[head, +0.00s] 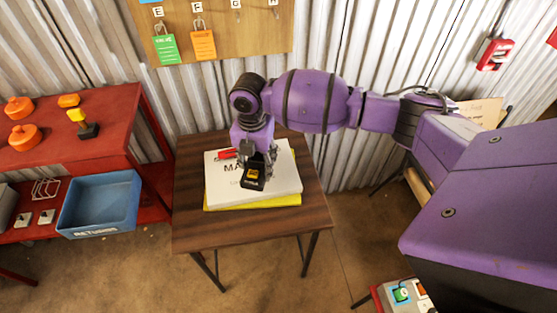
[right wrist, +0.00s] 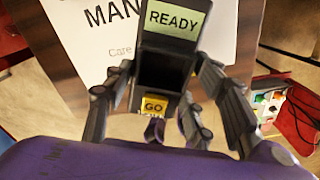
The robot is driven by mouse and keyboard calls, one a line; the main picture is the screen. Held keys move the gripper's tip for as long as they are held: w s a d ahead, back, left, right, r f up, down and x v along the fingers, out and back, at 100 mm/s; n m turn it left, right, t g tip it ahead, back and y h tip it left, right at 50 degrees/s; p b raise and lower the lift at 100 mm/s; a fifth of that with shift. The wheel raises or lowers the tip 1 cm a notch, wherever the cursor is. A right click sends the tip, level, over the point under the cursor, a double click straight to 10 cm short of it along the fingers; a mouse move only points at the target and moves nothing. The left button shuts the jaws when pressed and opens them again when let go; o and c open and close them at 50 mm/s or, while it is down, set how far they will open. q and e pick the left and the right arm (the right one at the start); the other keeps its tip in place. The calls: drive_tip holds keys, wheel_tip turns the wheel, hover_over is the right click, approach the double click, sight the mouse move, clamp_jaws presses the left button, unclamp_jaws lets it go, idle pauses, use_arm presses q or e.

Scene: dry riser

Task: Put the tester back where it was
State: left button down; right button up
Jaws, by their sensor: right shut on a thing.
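The tester (head: 253,181) is a dark handheld device. In the right wrist view it shows a pale green screen reading READY (right wrist: 173,20) and a yellow GO button. My right gripper (head: 262,163) is shut on the tester, with fingers along both its sides. The tester is over the white manual (head: 283,182), which lies on a yellow item on the small wooden table (head: 192,222). I cannot tell whether the tester touches the manual. My left gripper is not in view.
A small red item (head: 227,154) is at the manual's left. A red bench (head: 110,102) with orange knobs and a yellow-topped black piece stands left. A blue RETURNS bin (head: 99,204) sits on its lower shelf. Tags hang on a board behind. The table's front strip is bare.

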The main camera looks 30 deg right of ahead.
sight(248, 165)
drive_tip(key=shift+w+a+f, duration=0.4)
drive_tip(key=shift+a+f, duration=0.1)
drive_tip(key=shift+f, duration=0.1)
drive_tip(key=shift+w+a+f, duration=0.35)
drive_tip(key=shift+a+f, duration=0.1)
drive_tip(key=shift+f, duration=0.1)
wheel_tip(248, 165, down, 3)
drive_tip(key=shift+w+a+f, duration=0.1)
drive_tip(key=shift+a+f, duration=0.05)
drive_tip(key=shift+f, duration=0.05)
drive_tip(key=o, duration=1.4)
drive_tip(key=shift+r, duration=0.1)
wheel_tip(248, 165, up, 12)
drive_tip(key=shift+f, duration=0.1)
